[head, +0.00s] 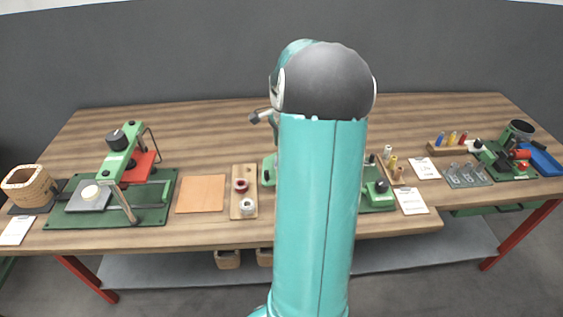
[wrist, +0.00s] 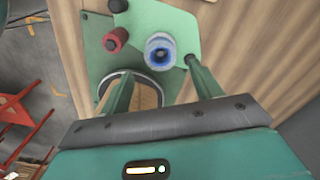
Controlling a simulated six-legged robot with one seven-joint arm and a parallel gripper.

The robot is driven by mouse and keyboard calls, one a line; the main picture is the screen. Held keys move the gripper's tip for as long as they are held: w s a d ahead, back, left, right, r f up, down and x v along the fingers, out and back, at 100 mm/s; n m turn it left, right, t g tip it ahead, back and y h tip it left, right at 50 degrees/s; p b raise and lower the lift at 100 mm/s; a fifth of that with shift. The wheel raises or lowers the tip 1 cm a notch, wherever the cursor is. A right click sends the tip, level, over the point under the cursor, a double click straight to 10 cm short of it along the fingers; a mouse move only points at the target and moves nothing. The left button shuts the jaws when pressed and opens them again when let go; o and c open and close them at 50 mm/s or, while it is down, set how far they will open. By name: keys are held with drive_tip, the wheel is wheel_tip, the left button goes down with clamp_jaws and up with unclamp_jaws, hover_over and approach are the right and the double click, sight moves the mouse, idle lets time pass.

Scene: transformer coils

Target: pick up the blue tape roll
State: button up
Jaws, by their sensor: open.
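In the wrist view a blue tape roll (wrist: 160,50) with a pale core sits on or against a light green plate (wrist: 176,22). My gripper (wrist: 158,67) is open, its two fingers spread wide. The roll lies just past the gap between the fingertips, nearer the right one, and nothing is held. Whether a finger touches the roll or plate, I cannot tell. In the head view my arm covers the middle of the bench, and I see neither the roll nor the fingers there.
In the wrist view a red spool (wrist: 115,40) sits left of the roll, with a dark round knob (wrist: 117,6) above it. In the head view, a green press (head: 120,165) stands left on the wooden bench (head: 205,125). Another green device (head: 505,152) stands right. The bench's back strip is clear.

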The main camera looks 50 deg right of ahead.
wheel_tip(320, 180, down, 4)
drive_tip(key=shift+w+a+f, duration=0.1)
drive_tip(key=shift+w, duration=0.05)
drive_tip(key=c, duration=1)
drive_tip(key=shift+c, duration=0.2)
drive_tip(key=shift+r, duration=0.55)
wheel_tip(320, 180, up, 2)
drive_tip(key=shift+r, duration=0.15)
drive_tip(key=s+a+r, duration=0.7)
drive_tip(key=s+r, duration=0.2)
drive_tip(key=s, duration=0.3)
drive_tip(key=shift+r, duration=0.3)
